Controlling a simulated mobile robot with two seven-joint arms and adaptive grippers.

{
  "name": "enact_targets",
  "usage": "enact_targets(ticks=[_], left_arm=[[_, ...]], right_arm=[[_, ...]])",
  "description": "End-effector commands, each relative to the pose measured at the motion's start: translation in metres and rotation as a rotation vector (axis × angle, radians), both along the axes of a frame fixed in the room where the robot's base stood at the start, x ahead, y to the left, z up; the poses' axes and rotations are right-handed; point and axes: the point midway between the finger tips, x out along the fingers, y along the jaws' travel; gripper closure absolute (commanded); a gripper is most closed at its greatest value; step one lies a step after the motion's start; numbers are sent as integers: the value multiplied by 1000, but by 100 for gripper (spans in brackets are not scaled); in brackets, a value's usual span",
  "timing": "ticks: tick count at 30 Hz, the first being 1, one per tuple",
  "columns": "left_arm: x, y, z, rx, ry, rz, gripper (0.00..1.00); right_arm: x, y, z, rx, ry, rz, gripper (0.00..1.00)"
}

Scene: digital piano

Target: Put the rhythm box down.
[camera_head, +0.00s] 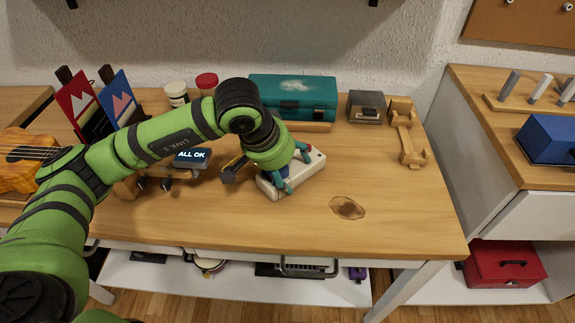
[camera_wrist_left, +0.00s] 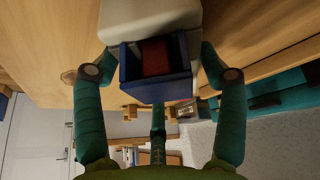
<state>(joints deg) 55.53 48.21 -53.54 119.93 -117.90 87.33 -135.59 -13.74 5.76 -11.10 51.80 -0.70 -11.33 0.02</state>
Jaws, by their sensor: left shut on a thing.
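The rhythm box (camera_head: 310,174) is a cream-white box with a blue part on it, over the middle of the wooden table (camera_head: 400,215). My left gripper (camera_head: 290,172) reaches down onto it and is shut on it, with teal fingers on either side. In the left wrist view the gripper (camera_wrist_left: 152,72) has its fingers either side of the blue part, which has a red piece inside; the white body of the rhythm box (camera_wrist_left: 150,20) lies beyond. I cannot tell whether its underside touches the table. My right gripper is not in view.
A teal case (camera_head: 315,92) stands at the back, with a grey box (camera_head: 366,106) and a wooden stand (camera_head: 409,135) to its right. A dark stain (camera_head: 347,208) marks the table right of the rhythm box. A small "ALL OK" display (camera_head: 191,157) stands left. The front right is clear.

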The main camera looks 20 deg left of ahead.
Motion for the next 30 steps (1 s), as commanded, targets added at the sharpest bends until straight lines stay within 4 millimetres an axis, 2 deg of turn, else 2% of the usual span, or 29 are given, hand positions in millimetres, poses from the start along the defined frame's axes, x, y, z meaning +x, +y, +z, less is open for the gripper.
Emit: enact_targets(ticks=[8, 9, 10, 11, 26, 30], left_arm=[[1, 0, -4, -1, -4, 0, 78], [0, 0, -4, -1, -2, 0, 24], [0, 0, -3, -1, -2, 0, 12], [0, 0, -2, 0, -1, 0, 4], [0, 0, 2, -1, -1, 1, 4], [-6, 5, 22, 0, -7, 2, 4]], right_arm=[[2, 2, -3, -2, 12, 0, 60], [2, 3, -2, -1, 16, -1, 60], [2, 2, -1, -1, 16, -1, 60], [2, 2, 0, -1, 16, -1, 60], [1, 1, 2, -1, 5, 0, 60], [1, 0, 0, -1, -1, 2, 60]])
